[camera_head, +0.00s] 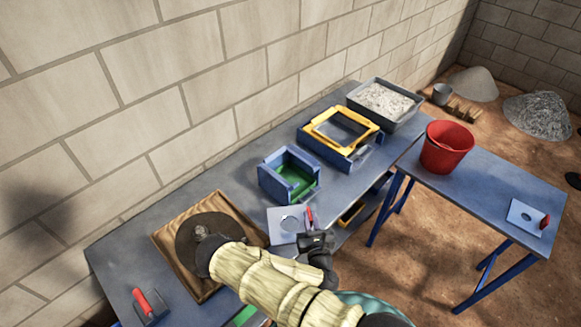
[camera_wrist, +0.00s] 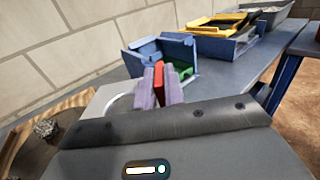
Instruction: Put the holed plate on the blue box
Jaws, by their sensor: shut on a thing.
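The holed plate (camera_head: 277,214) is pale grey with a round hole and a red upright grip. My gripper (camera_head: 312,229) is shut on that red grip. In the wrist view, the pale fingers (camera_wrist: 160,92) close around the red grip, and the plate (camera_wrist: 95,103) extends to the left, partly hidden by my gripper. I cannot tell whether the plate touches the table. The blue box (camera_head: 270,182), open with a green inside, sits on the long table just beyond the plate. It also shows beyond my fingers in the wrist view (camera_wrist: 143,62).
A wooden tray with a dark disc (camera_head: 165,235) lies left of my gripper. A yellow-framed blue unit (camera_head: 312,146) and a grey tub of pale material (camera_head: 408,116) stand farther back. The right table holds a red bucket (camera_head: 445,150) and another holed plate (camera_head: 520,217).

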